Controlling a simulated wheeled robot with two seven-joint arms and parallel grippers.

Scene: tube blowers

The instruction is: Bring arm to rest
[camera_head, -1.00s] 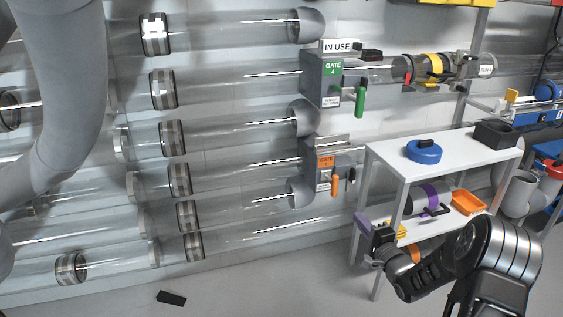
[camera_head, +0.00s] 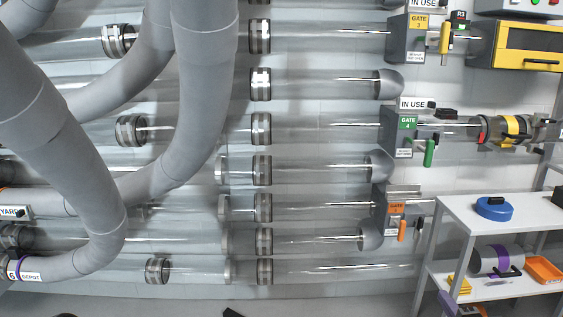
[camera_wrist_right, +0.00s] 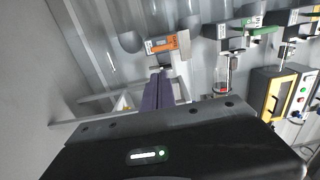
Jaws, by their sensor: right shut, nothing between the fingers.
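My right gripper (camera_head: 449,303) shows only in part at the bottom edge of the head view, in front of the left side of the white shelf unit (camera_head: 447,212). In the right wrist view its two dark purplish fingers (camera_wrist_right: 158,92) are together with nothing between them. They point toward the wall, below the orange gate sign (camera_wrist_right: 167,43). Most of my right arm lies outside the head view. My left gripper is not in view.
Clear tubes and grey bent pipes (camera_head: 205,90) fill the left and middle. Gate 4 (camera_head: 405,130) and the orange-labelled gate (camera_head: 393,208) are on the wall. A blue round item (camera_head: 494,210) is on the shelf top; an orange tray (camera_head: 544,269) sits lower. A black block (camera_head: 233,312) lies on the floor.

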